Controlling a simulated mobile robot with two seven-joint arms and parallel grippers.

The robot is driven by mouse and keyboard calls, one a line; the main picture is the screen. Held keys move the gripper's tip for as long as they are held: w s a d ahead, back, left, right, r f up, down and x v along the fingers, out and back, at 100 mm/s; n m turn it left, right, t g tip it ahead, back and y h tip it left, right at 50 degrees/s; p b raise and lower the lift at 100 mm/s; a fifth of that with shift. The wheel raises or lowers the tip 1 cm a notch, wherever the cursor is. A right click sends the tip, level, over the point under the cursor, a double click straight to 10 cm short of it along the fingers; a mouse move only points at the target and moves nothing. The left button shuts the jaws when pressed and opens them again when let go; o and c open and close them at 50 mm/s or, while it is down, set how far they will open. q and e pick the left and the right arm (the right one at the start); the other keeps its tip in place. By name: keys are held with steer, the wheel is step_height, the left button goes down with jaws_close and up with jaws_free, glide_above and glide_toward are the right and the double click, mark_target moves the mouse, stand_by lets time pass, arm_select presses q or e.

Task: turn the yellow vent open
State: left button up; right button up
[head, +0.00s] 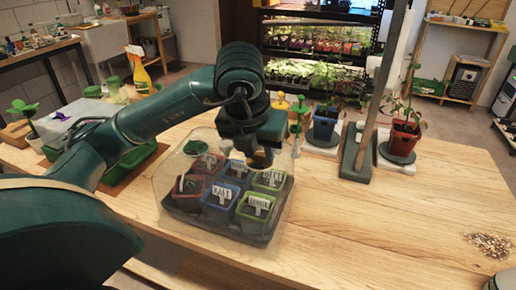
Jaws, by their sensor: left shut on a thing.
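A clear dome (166,172) stands over a dark tray (213,230) with several small labelled pots, near the middle of the wooden table. A round green vent (195,147) sits on the dome's top left. My left gripper (260,153) reaches down at the dome's top right and is shut on the yellow vent (257,161), of which only a small part shows under the fingers. How far the vent is turned cannot be made out.
A blue pot (324,127) and a red pot (402,139) with seedlings stand behind, with an upright wooden post (378,95) between them. A yellow spray bottle (139,72) stands at the back left. Seeds (489,244) lie at the right.

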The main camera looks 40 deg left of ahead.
arm_select(q)
steer(key=o, duration=1)
arm_select(e)
steer(key=shift+f, duration=0.1)
arm_select(q)
steer(key=shift+r, duration=0.1)
steer(key=p+v, duration=0.4)
steer(key=v, duration=0.9)
arm_select(e)
steer(key=shift+r+n+g, duration=0.3)
steer(key=shift+r+n, duration=0.1)
steer(key=shift+r, duration=0.45)
steer(key=shift+a, duration=0.1)
